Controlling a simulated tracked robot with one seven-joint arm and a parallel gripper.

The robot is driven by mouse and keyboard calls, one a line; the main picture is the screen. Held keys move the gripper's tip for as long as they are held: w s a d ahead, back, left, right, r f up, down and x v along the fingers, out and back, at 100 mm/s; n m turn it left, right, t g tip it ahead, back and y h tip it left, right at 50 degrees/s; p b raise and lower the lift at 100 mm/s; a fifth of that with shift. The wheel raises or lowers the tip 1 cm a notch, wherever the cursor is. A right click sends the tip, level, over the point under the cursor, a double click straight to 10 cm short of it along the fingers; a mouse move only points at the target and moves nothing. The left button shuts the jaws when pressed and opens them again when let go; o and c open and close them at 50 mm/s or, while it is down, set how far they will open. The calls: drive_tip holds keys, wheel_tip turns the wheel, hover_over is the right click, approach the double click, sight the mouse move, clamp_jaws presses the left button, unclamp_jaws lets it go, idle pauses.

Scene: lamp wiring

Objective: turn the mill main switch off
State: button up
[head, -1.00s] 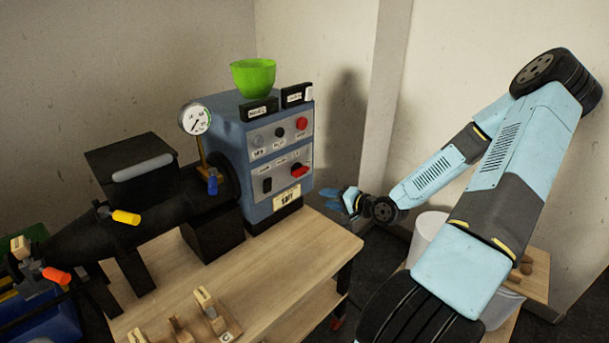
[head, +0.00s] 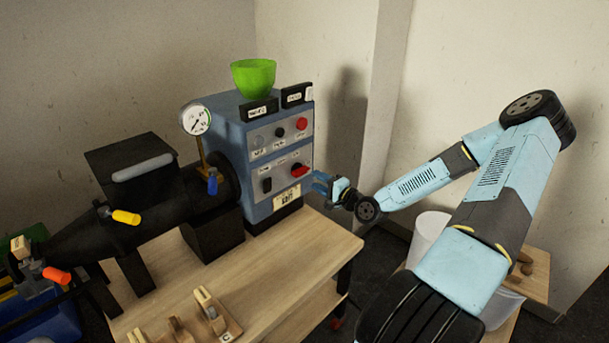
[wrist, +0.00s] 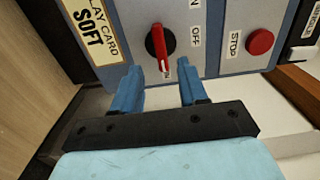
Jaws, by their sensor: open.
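The mill main switch is a red handle on a round black base, low on the right of the blue control box's panel in the head view (head: 299,170). In the wrist view its red handle (wrist: 158,44) runs nearly up-down in the picture, its lower end by a small, hard-to-read label. An OFF label (wrist: 196,36) is to the right of the switch, beside the handle. My gripper (wrist: 161,70) is open and empty, its blue fingers on either side of the handle's line, just short of it. In the head view my gripper (head: 319,181) is right of the panel.
A red STOP button (wrist: 260,41) is right of the switch in the wrist view. A green bowl (head: 253,77) stands on the box. The wooden table (head: 270,270) has wooden blocks near its front.

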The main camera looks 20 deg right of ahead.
sight(304, 173)
drive_tip(key=x, duration=0.7)
clamp_jaws()
idle(0.3)
